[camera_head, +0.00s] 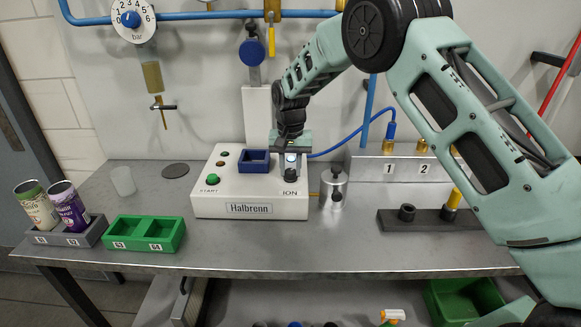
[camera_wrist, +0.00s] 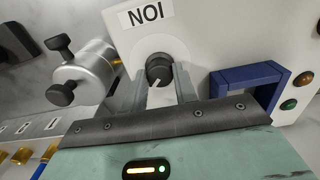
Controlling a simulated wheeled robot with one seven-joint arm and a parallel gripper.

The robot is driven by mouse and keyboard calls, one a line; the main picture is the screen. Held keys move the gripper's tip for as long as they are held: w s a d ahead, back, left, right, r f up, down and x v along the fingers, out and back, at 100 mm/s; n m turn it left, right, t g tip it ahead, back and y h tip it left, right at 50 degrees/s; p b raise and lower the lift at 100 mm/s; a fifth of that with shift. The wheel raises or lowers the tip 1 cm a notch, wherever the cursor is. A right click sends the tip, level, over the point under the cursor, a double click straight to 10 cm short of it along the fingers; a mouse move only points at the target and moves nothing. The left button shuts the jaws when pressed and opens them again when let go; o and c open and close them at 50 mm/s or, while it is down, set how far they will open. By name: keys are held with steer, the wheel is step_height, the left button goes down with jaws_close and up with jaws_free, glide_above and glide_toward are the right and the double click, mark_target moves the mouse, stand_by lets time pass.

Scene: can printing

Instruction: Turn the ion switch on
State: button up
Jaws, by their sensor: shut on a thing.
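The ion switch is a dark round knob (camera_wrist: 159,69) with a white pointer mark, on the white Halbrenn box (camera_head: 252,199). Its label ION (camera_wrist: 146,15) reads upside down in the wrist view. My gripper (camera_head: 291,163) reaches down from above onto the front right of the box. In the wrist view, its two grey fingers (camera_wrist: 160,88) stand on either side of the knob and are shut on it. The pointer mark points toward my gripper's palm, slightly to the left in the wrist view. The fingers partly hide the knob's sides.
The box also carries a blue square holder (camera_head: 254,161), a green START button (camera_head: 213,179) and small lamps. A metal cylinder with black knobs (camera_head: 334,184) stands close to its right. A green tray (camera_head: 144,234) and two cans (camera_head: 68,205) in a grey rack are at left.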

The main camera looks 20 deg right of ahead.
mark_target(291, 170)
steer(key=o, duration=1)
steer(key=shift+c, duration=0.2)
step_height(291, 170, up, 18)
steer(key=b, duration=0.2)
steer(key=shift+f+b, duration=0.25)
steer(key=shift+b, duration=0.1)
